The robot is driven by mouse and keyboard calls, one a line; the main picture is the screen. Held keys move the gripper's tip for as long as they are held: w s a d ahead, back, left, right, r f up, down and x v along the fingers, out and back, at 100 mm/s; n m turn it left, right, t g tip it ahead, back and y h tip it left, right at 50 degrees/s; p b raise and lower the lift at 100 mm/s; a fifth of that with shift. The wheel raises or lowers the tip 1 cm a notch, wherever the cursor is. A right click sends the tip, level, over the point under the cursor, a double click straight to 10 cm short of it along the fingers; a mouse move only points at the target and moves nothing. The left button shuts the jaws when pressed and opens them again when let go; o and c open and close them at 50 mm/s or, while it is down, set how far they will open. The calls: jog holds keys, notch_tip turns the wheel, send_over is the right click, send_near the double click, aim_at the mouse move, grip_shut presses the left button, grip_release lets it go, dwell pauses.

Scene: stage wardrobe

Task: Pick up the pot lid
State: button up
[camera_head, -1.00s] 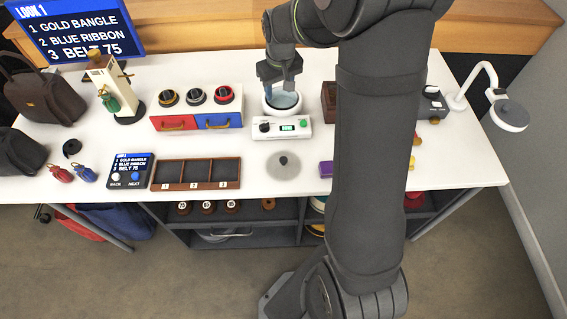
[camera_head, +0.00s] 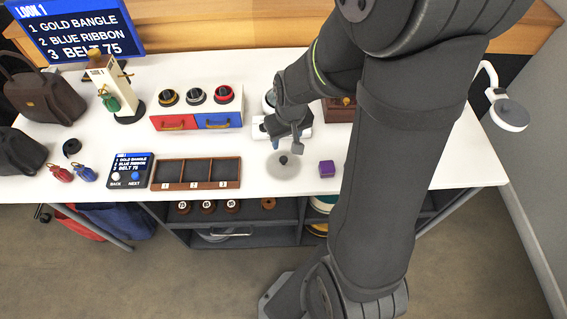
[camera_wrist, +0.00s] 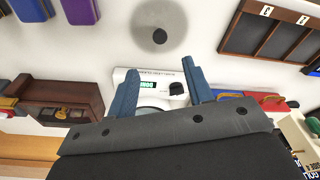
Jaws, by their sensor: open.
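The pot lid (camera_head: 283,165) is a translucent grey disc with a dark knob, lying flat on the white table in front of the white pot device. It also shows at the top of the wrist view (camera_wrist: 158,22), with its knob near its middle. My gripper (camera_head: 287,146) is just behind the lid in the head view, above the front of the device. In the wrist view my gripper (camera_wrist: 158,80) has its two blue fingers spread apart with nothing held between them. The pot (camera_head: 268,103) is mostly hidden behind my arm.
A three-compartment wooden tray (camera_head: 196,187) lies left of the lid. A white device with a display (camera_wrist: 150,88) is under my fingers. A red and blue drawer box (camera_head: 197,108) stands behind. The table edge is close in front.

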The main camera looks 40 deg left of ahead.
aim_at(284, 159)
jog(key=shift+w+a+f, duration=0.1)
jog(key=shift+a+f, duration=0.1)
jog(key=shift+f, duration=1.6)
jog(key=shift+w+a+f, duration=0.1)
jog(key=shift+a+f, duration=0.15)
jog(key=shift+f, duration=1.5)
jog(key=shift+w+a+f, duration=0.1)
jog(key=shift+a+f, duration=0.1)
jog(key=shift+f, duration=1.6)
grip_shut()
